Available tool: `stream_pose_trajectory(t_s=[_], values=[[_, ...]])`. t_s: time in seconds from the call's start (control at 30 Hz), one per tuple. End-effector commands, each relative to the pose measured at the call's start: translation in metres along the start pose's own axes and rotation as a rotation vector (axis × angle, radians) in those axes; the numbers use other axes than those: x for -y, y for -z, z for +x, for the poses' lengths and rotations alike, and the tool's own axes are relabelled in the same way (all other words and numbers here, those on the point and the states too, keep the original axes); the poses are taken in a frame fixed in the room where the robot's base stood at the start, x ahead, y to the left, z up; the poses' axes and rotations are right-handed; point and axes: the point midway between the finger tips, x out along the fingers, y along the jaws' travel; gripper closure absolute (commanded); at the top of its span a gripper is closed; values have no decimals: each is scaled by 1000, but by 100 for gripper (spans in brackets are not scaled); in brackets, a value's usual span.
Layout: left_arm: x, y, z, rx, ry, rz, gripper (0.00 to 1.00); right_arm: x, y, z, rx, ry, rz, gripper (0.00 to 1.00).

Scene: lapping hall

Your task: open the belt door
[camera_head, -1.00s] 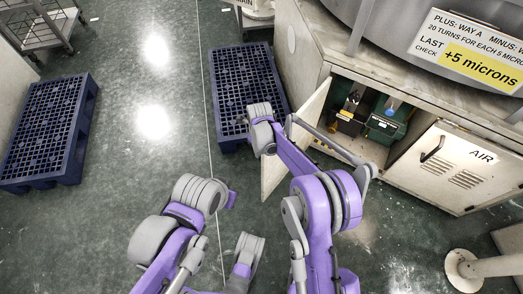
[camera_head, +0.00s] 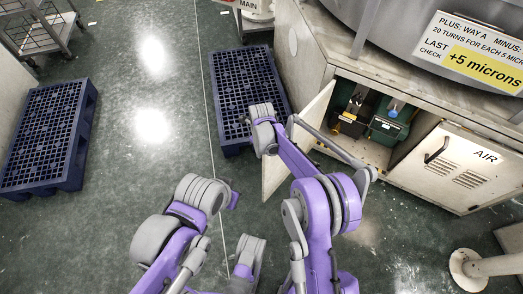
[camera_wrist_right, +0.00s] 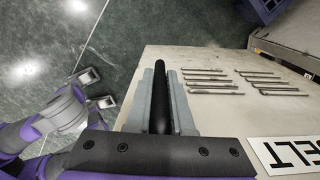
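The belt door (camera_head: 300,140) is a cream panel on the cabinet front. It stands swung well out, and the compartment behind it shows. In the right wrist view the door's outer face (camera_wrist_right: 225,115) carries slots, part of a label (camera_wrist_right: 290,155) reading "ELT", and a black bar handle (camera_wrist_right: 160,85). My right gripper (camera_wrist_right: 162,95) has its fingers close along both sides of this handle, shut on it. In the head view the door hides the right fingers. My left gripper (camera_wrist_right: 98,88) shows in the right wrist view with its fingertips apart and empty, clear of the door.
Inside the compartment are a dark box (camera_head: 352,118) and a green unit (camera_head: 390,122). The AIR door (camera_head: 455,168) is on the right. A blue pallet (camera_head: 228,85) stands beyond the belt door; another pallet (camera_head: 45,140) is far left. A post (camera_head: 495,265) stands lower right.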

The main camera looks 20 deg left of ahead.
Motion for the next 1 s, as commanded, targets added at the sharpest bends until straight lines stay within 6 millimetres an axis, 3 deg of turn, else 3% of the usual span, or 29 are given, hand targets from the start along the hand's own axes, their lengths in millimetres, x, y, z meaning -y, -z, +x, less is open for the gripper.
stream_pose_trajectory(t_s=[0.03, 0.17, 0.53, 1.0], values=[[0, 0, 0, 0, 0, 0, 100, 1, 0, 0, 0, 2, 2, 74], [0, 0, 0, 0, 0, 0, 100, 1, 0, 0, 0, 1, 1, 51], [0, 0, -2, -1, 0, 0, 100, 0, 0, -5, 0, 1, 0, 50], [0, 7, -25, -9, 0, 0, 100, 0, 0, -90, 0, 1, 1, 50]])
